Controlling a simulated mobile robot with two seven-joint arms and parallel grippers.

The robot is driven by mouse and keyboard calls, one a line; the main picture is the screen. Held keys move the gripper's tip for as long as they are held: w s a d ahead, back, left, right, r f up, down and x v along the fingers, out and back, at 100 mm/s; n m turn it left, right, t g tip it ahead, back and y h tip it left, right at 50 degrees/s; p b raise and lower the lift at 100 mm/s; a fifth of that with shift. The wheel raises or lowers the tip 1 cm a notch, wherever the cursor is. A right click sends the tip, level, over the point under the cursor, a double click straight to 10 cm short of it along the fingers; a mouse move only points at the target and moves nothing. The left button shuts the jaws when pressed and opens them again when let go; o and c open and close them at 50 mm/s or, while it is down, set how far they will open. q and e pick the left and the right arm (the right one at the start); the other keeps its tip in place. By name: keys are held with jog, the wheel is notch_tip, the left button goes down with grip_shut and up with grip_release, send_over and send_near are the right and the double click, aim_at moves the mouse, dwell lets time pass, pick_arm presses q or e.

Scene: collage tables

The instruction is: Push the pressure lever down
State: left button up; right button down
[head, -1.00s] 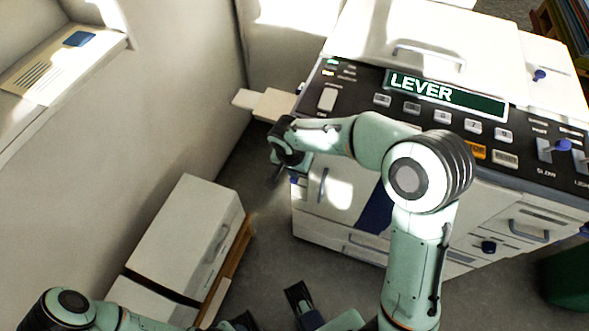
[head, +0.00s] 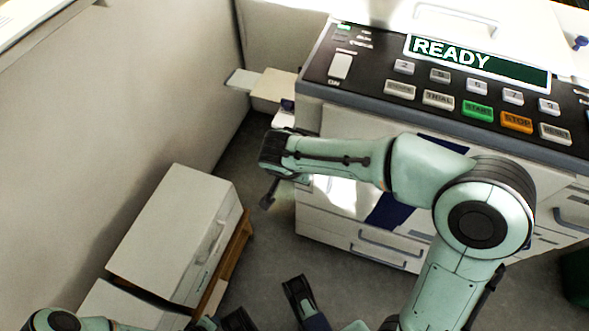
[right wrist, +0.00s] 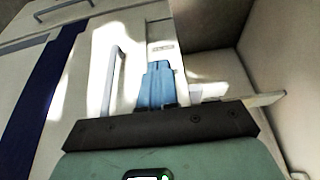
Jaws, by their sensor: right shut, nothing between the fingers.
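The duplicator machine (head: 420,122) stands at the right in the head view. Its green display (head: 475,62) reads READY. I cannot clearly make out the pressure lever; a small dark blue part (head: 287,104) shows at the machine's left end, and I cannot tell whether it is the lever. My right gripper (head: 267,200) points down beside the machine's left end. In the right wrist view its blue fingers (right wrist: 157,82) are together and empty, before a small labelled plate (right wrist: 163,46). My left arm shows at the bottom left; its gripper's opening is unclear.
A cream tray (head: 262,88) juts out from the machine's left end. White boxes (head: 172,232) stand on a wooden base at the left, below the wall. Grey floor lies open between boxes and machine. The control panel has several buttons, including an orange STOP (head: 516,122).

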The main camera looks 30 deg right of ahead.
pick_arm(q)
jog(key=shift+s+f, duration=0.1)
jog(key=shift+s, duration=0.15)
jog(key=shift+r+p, duration=0.55)
jog(key=shift+p, duration=0.05)
pick_arm(e)
jog(key=shift+r, duration=0.75)
pick_arm(q)
jog(key=shift+w, duration=0.1)
